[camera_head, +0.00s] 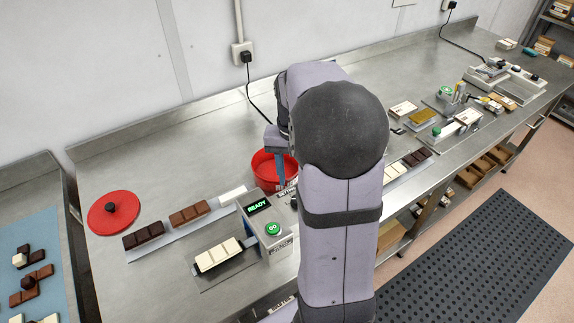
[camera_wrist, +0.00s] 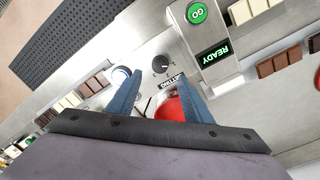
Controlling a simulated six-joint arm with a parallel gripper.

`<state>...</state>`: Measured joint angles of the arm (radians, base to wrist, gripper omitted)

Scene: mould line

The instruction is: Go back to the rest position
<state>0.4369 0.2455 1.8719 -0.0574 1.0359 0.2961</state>
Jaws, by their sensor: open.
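My gripper (camera_wrist: 158,98) shows in the wrist view with two blue fingers spread apart and nothing between them. It hangs above the machine, near a dark knob (camera_wrist: 163,65) and the red pot (camera_wrist: 172,108). In the head view my arm hides most of the gripper; one blue finger shows beside the red pot (camera_head: 264,172). The grey machine (camera_head: 277,250) has a lit READY display (camera_head: 259,207) and a green GO button (camera_head: 273,228).
A red lid (camera_head: 100,214) lies at the left. Dark, brown and white chocolate bars lie on a strip (camera_head: 165,243); a white bar (camera_head: 219,254) sits in front of the machine. The steel bench (camera_head: 150,165) is clear behind them. More devices stand at right.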

